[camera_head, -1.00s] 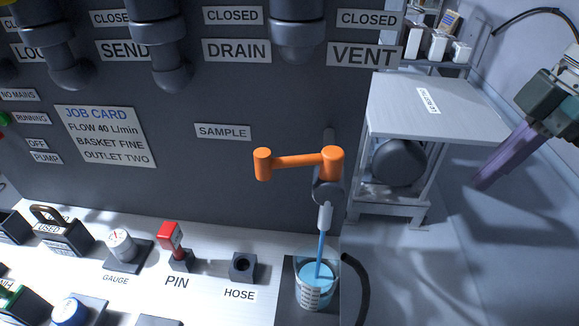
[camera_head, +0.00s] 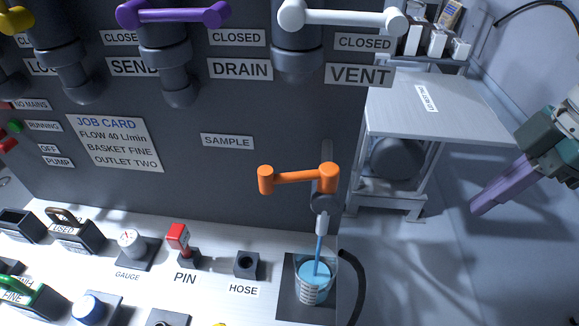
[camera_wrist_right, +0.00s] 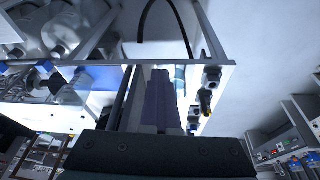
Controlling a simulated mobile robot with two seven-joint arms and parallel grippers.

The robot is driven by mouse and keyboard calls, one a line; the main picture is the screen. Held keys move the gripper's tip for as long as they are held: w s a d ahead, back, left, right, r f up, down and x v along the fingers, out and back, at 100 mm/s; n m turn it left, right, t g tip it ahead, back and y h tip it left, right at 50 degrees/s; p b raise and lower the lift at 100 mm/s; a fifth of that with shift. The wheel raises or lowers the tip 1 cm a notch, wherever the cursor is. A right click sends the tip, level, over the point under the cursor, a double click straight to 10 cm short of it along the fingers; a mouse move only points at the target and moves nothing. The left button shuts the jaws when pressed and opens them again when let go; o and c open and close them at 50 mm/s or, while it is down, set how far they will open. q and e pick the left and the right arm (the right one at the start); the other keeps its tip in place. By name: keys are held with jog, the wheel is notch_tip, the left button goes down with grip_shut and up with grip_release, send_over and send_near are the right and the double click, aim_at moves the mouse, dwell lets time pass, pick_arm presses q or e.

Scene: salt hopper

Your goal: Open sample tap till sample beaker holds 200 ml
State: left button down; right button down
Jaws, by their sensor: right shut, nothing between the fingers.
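The orange sample tap handle (camera_head: 298,178) sits on the panel right of the SAMPLE label (camera_head: 227,141), lying roughly level and pointing left. A blue stream (camera_head: 318,248) falls from the grey spout below it. The sample beaker (camera_head: 312,284) stands under the spout on a dark pad and holds blue liquid. Its scale is too small to read. My right gripper (camera_head: 480,205) hangs at the right with its purple fingers together and empty, well away from the tap. The fingers also show in the right wrist view (camera_wrist_right: 162,102). My left gripper is not in view.
A grey side table (camera_head: 440,104) stands behind, between the panel and my right arm. A dark hose (camera_head: 353,285) curves beside the beaker. A red pin (camera_head: 178,238), gauge (camera_head: 131,243) and hose socket (camera_head: 246,264) stand on the bench left of it.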

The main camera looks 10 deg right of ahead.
jog(key=s+m+p, duration=0.1)
jog(key=p, duration=0.1)
jog(key=s+a+m+p, duration=0.1)
jog(key=s+p, duration=0.1)
jog(key=p, duration=0.1)
jog(key=s+m+p, duration=0.1)
jog(key=s+p, duration=0.1)
jog(key=shift+s+a+r+t+h+p, duration=0.1)
jog(key=shift+s+a+t+h+p, duration=0.2)
jog(key=shift+a+t, duration=0.1)
dwell(0.3)
jog(key=s+a+m+p, duration=0.3)
jog(key=s+a+p, duration=0.1)
jog(key=p, duration=0.3)
jog(key=shift+s+m+t+h, duration=0.3)
jog(key=shift+s+m+h, duration=0.1)
jog(key=shift+s, duration=0.2)
